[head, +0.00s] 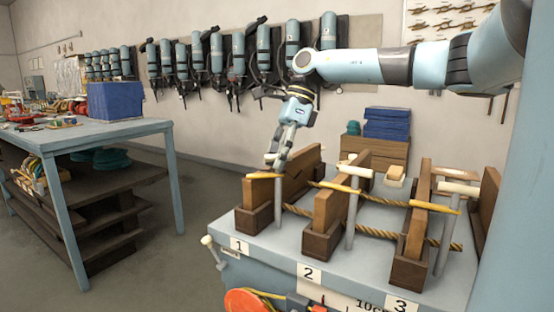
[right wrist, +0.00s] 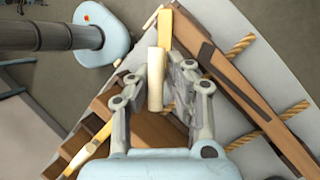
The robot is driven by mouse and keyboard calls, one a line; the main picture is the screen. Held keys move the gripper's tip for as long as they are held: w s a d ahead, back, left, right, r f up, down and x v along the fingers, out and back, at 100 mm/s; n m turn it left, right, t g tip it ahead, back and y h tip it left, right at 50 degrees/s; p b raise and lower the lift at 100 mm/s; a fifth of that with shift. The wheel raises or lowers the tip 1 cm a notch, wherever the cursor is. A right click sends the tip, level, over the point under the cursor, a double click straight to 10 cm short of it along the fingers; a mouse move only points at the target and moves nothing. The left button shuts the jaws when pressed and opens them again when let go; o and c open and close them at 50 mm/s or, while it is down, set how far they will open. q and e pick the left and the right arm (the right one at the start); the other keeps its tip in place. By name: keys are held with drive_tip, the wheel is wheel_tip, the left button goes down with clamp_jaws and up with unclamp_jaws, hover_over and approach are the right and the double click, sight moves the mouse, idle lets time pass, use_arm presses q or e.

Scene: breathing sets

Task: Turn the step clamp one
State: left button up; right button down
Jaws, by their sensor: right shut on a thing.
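Step clamp one (head: 258,215) stands at the left end of the grey bench, behind the label 1. It has brown wooden blocks, a grey upright post and a yellow bar end. My right gripper (head: 275,160) reaches down to its top from behind. In the right wrist view, my right gripper (right wrist: 155,65) is shut on a cream cylindrical handle (right wrist: 155,85), which stands between its two fingers. The fingers hide most of this handle in the head view. My left gripper is not in view.
Clamps two (head: 335,215) and three (head: 415,235) stand to the right, with cream handles on top. Ropes (head: 375,230) run between the clamps. A blue table (head: 110,130) stands at left. Breathing sets (head: 240,50) hang on the back wall.

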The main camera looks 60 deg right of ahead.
drive_tip(key=shift+s+a+f, duration=0.1)
drive_tip(key=shift+s+a, duration=0.05)
drive_tip(key=shift+a, duration=0.05)
drive_tip(key=c, duration=1.3)
unclamp_jaws()
drive_tip(key=shift+s, duration=0.1)
drive_tip(key=shift+o, duration=0.2)
drive_tip(key=shift+d, duration=0.1)
drive_tip(key=shift+r, duration=0.45)
wheel_tip(320, 180, up, 9)
drive_tip(key=shift+r, duration=0.15)
